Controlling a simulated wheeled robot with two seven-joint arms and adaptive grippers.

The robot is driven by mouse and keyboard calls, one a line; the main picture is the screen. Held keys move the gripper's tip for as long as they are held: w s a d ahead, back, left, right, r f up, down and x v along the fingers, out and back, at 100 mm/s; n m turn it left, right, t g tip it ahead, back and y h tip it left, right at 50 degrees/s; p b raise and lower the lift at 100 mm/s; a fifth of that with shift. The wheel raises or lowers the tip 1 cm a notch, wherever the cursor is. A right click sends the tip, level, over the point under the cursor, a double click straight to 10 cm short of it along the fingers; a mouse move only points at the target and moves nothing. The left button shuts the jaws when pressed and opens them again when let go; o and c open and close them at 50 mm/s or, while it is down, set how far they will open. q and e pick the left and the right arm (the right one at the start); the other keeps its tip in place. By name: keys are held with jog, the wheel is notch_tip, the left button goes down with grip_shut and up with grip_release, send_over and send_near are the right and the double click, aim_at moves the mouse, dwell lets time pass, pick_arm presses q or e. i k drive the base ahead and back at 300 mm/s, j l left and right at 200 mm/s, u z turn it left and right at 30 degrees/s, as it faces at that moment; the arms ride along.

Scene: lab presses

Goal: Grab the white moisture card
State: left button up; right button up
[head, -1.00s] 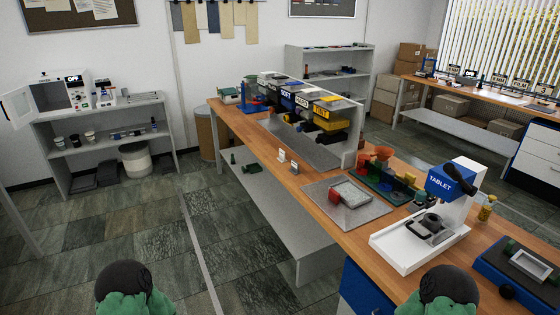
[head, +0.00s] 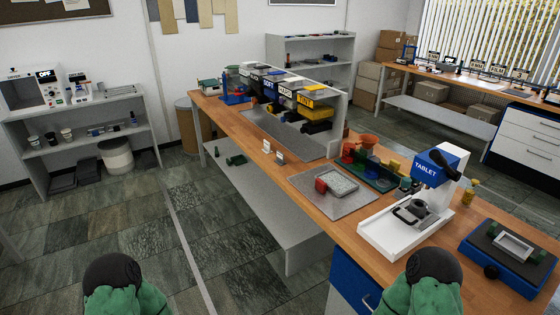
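Two small pale cards stand near the left edge of the wooden bench top. The nearer-to-back one (head: 266,146) looks white; the other, a small grey-white card (head: 280,157), stands just to its right. They are too small to read, and I cannot tell which is the moisture card. Only green and black parts of my two arms show at the bottom of the head view, well short of the cards. Neither of my grippers is in view.
The bench (head: 345,222) holds a grey mat (head: 345,207) with a tray and red block, a white-and-blue TABLET press (head: 428,172) and a blue press base (head: 512,262). Labelled bins stand at the back. A lower grey shelf (head: 270,215) sits under the bench. Floor to the left is clear.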

aim_at(267, 149)
jog(key=i+j, duration=0.2)
jog(key=i, duration=0.35)
jog(key=i+j+u, duration=0.1)
jog(key=i, duration=0.45)
jog(key=j, duration=0.1)
